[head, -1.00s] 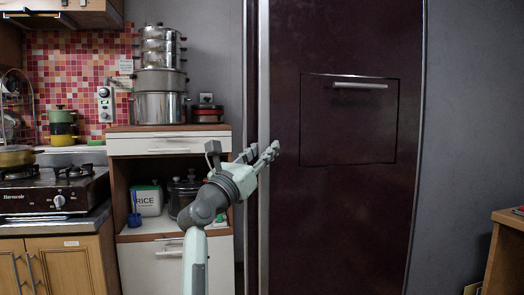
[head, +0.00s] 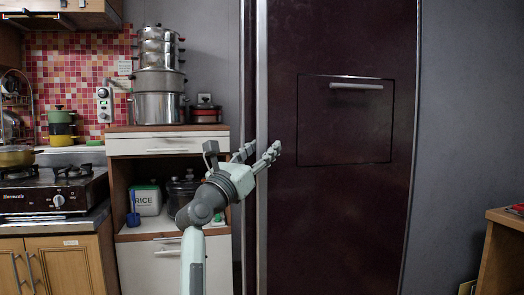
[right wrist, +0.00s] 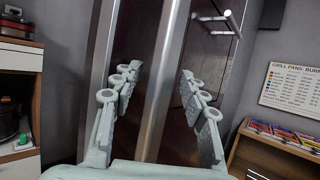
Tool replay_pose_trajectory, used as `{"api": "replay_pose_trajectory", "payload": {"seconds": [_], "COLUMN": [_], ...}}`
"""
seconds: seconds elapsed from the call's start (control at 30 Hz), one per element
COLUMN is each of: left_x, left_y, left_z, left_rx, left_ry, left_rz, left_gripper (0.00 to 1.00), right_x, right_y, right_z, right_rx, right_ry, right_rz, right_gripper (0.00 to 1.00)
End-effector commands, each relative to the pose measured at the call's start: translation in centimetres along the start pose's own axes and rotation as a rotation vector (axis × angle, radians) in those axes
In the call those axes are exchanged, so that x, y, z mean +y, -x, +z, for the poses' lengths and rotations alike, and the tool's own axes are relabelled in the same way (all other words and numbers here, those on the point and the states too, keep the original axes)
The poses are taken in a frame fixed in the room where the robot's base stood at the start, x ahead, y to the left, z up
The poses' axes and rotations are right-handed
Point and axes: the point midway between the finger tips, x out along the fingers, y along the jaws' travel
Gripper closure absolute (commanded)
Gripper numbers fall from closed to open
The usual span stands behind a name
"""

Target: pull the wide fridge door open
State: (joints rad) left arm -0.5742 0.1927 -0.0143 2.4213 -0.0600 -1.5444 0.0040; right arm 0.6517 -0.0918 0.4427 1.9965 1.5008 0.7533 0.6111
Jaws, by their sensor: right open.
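The wide fridge door (head: 340,215) is a tall dark maroon panel with a silver strip down its left edge. It also shows in the right wrist view (right wrist: 210,65). An inset panel with a silver bar handle (head: 356,86) sits in its upper part. My right gripper (head: 260,151) is at the door's left edge, about mid-height. In the right wrist view its fingers (right wrist: 159,75) are apart, one on each side of the silver edge strip (right wrist: 163,85), with nothing gripped. Whether a finger touches the door cannot be told. My left gripper is not in view.
A low cabinet (head: 168,144) with stacked pots (head: 158,80) above and a rice box (head: 147,200) inside stands left of the fridge. A stove (head: 50,190) is further left. A wooden shelf (head: 505,250) stands at the right.

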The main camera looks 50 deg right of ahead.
Motion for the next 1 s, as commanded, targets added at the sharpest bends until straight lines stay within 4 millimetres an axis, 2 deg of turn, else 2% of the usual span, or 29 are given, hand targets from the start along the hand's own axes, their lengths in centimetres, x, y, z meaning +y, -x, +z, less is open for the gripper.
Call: {"api": "replay_pose_trajectory", "payload": {"seconds": [0.27, 0.37, 0.7, 0.83, 1.0], "left_x": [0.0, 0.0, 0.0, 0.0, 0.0], "left_y": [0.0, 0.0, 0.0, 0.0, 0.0], "left_z": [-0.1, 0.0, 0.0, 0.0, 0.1], "left_rx": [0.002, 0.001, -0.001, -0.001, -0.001], "left_ry": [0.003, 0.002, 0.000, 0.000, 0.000], "left_rz": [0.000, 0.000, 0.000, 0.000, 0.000], "left_gripper": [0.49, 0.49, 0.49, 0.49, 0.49], "right_x": [0.1, 0.2, 0.1, 0.1, 0.0], "right_y": [0.7, 2.2, 9.2, 11.0, 12.0], "right_z": [-0.1, -0.1, -0.1, -0.1, 0.0], "right_rx": [0.002, 0.003, 0.003, 0.002, 0.001], "right_ry": [0.001, 0.001, 0.001, 0.002, 0.000], "right_rz": [0.002, 0.004, 0.003, 0.002, 0.001], "right_gripper": [0.57, 0.57, 0.57, 0.57, 0.57]}}
